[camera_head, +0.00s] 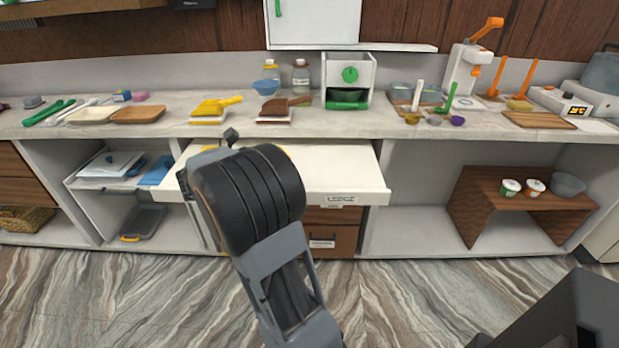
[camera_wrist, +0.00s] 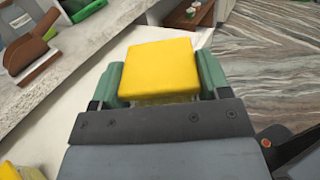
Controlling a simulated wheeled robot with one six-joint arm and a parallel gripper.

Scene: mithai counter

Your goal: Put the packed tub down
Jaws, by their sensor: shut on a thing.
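The packed tub (camera_wrist: 160,68) has a square yellow lid and a pale body of which only a strip shows below it. In the wrist view it sits between the green fingers of my gripper (camera_wrist: 159,78), which is shut on it. The white pull-out ledge (camera_head: 340,170) stands out from the counter front and also shows under the tub in the wrist view (camera_wrist: 105,75). I cannot tell whether the tub touches it. In the head view my arm hides the gripper and nearly all of the tub.
Another yellow thing (camera_wrist: 14,171) shows at the wrist view's lower left corner. The counter (camera_head: 165,120) behind holds yellow and brown scoops, trays and a green-dial box (camera_head: 349,80). A wooden stand (camera_head: 483,189) with small tubs is at right. The ledge's right part is bare.

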